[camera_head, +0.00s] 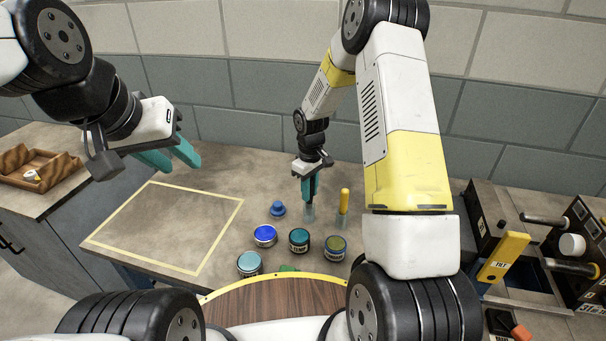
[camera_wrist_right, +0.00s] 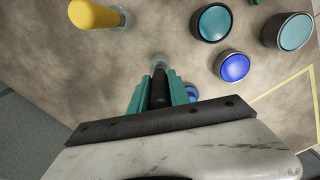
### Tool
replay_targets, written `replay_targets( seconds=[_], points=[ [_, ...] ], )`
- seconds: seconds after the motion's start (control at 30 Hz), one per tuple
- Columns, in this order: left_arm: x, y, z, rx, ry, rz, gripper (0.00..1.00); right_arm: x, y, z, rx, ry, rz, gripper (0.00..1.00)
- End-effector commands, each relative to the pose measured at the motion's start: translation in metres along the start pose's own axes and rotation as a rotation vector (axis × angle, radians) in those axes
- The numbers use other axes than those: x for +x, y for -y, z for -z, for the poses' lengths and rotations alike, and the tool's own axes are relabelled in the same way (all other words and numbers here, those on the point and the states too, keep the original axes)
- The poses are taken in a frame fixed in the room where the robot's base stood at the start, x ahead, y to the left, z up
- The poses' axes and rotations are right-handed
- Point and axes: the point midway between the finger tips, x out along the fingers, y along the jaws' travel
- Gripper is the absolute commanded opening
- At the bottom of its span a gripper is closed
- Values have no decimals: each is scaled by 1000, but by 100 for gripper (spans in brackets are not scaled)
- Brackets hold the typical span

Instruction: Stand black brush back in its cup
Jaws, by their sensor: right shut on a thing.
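My right gripper (camera_head: 310,186) is shut on the black brush (camera_wrist_right: 158,92), whose dark handle shows between the teal fingers in the right wrist view. In the head view the fingers mostly hide the brush. A clear cup (camera_head: 309,214) stands directly below the fingertips; its rim also shows just past the brush in the right wrist view (camera_wrist_right: 161,65). The brush looks roughly upright and lined up with the cup. I cannot tell how far it reaches inside. My left gripper (camera_head: 173,156) is open and empty above the back left of the counter.
A yellow brush (camera_head: 345,199) stands in another clear cup to the right. Several paint jars, including a blue one (camera_head: 265,235), stand in front, with a small blue object (camera_head: 278,208) behind them. The yellow-outlined area (camera_head: 170,225) at left is clear. A wooden tray (camera_head: 40,171) lies far left.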

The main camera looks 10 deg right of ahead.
Motion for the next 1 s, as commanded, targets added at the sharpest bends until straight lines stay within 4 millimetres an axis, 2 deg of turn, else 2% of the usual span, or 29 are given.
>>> replay_targets(
  seconds=[0.17, 0.2, 0.33, 0.67, 0.77, 1.0],
  points=[
    [0, 0, 0, 0, 0, 0, 36, 0, 0, 0, 0, 0, 0, 0],
    [0, 0, 0, 0, 0, 0, 36, 0, 0, 0, 0, 0, 0, 25],
    [0, 0, 0, 0, 0, 0, 36, 0, 0, 0, 0, 0, 0, 48],
    [0, 0, 0, 0, 0, 0, 36, -3, 0, 0, 0, -1, -1, 48],
    [0, 0, 0, 0, 0, 0, 36, -13, -1, 0, 0, -1, -2, 48],
    [0, 0, 0, 0, 0, 0, 36, -54, -1, 1, 1, -3, -2, 48]
  ],
)
